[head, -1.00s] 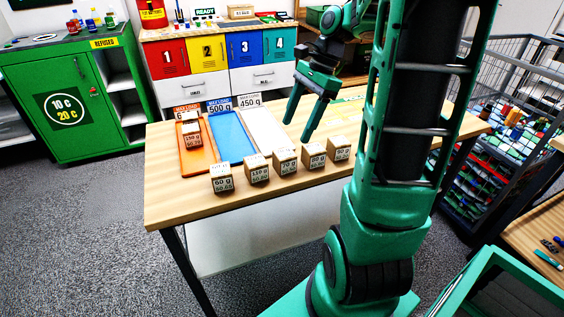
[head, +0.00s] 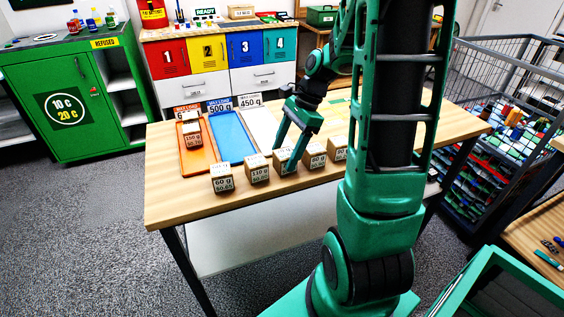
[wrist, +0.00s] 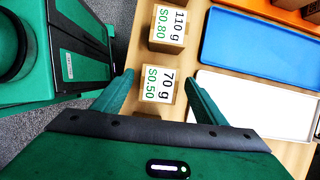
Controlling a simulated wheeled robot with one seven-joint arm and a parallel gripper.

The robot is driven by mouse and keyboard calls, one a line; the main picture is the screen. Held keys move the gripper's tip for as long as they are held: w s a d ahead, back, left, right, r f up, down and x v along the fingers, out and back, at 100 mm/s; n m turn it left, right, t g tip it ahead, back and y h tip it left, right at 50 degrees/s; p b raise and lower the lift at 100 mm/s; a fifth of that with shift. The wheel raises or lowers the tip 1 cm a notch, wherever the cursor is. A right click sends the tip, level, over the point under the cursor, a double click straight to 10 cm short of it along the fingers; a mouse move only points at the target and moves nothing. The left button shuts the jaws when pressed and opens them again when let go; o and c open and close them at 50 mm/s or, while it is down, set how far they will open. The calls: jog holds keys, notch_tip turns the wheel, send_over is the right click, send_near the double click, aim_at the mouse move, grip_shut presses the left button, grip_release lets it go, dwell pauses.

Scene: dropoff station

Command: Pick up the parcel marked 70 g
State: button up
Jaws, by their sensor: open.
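The parcel marked 70 g (wrist: 158,84) is a small brown box with a white label reading 70 g and S0.50 in the wrist view. My gripper (wrist: 157,75) is open, with one finger on each side of this parcel and gaps between the fingers and the box. In the head view my gripper (head: 285,158) is at the middle of the parcel row, and its fingers partly cover the 70 g parcel (head: 281,157). I cannot tell how far the fingertips are above the table.
The 110 g parcel (wrist: 169,25) stands beside the 70 g one. The 60 g parcel (head: 222,178) and 80 g parcel (head: 316,156) share the row. An orange tray (head: 184,160) holding a parcel, a blue tray (head: 232,140) and a white tray (wrist: 238,103) lie behind.

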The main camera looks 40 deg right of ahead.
jog(key=shift+a+f, duration=0.15)
jog(key=shift+f, duration=0.25)
jog(key=c, duration=1.1)
jog(key=shift+c, duration=0.2)
